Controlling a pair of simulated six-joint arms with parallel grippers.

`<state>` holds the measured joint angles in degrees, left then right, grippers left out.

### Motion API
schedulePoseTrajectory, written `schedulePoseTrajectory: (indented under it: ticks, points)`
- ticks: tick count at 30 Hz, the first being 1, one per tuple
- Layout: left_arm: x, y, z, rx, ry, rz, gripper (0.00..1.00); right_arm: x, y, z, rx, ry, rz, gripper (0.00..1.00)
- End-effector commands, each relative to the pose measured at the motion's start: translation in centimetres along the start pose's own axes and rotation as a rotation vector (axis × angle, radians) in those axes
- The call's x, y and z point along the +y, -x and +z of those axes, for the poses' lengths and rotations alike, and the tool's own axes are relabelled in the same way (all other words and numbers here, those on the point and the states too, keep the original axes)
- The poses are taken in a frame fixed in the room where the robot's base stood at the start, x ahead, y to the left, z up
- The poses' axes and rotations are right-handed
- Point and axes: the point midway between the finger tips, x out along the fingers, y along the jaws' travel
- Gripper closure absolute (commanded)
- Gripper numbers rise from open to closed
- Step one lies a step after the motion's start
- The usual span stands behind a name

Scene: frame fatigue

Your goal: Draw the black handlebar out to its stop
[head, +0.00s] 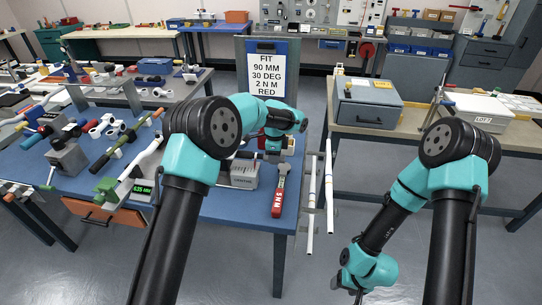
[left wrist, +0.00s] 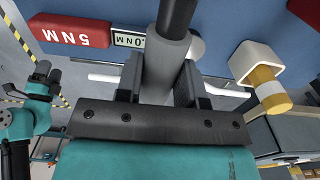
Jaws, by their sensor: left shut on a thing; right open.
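In the left wrist view, a dark bar (left wrist: 178,14), which looks like the black handlebar, runs in line with a thicker grey cylinder (left wrist: 166,62). My left gripper (left wrist: 158,84) has its two fingers on either side of the grey cylinder and is shut on it. I cannot tell whether the grey part belongs to the handlebar. In the head view my left gripper (head: 272,144) is over the blue table, its fingers and the handlebar mostly hidden by my arm. My right gripper (head: 357,292) is open and empty, low over the floor.
White tubes (head: 312,190) stand off the table's right edge. A sign (head: 267,70) reads 90 MM, 30 DEG, 2 N M, RED. Floor between the benches is clear.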

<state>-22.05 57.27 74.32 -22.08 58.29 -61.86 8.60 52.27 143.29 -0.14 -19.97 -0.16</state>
Motion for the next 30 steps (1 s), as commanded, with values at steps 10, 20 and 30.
schedulePoseTrajectory:
  ticks: [10,20,30]
  points:
    - [0.0,0.0,-0.3,0.003,-0.001,-0.001,0.39,0.0,0.0,0.0,0.000,0.000,0.000,0.39]
    - [0.0,0.5,-0.2,0.003,0.000,-0.002,0.39,0.0,0.0,0.0,0.000,0.000,0.000,0.39]
    - [0.0,5.4,-0.2,0.004,0.000,-0.005,0.39,0.0,0.0,0.0,0.000,0.000,0.000,0.39]
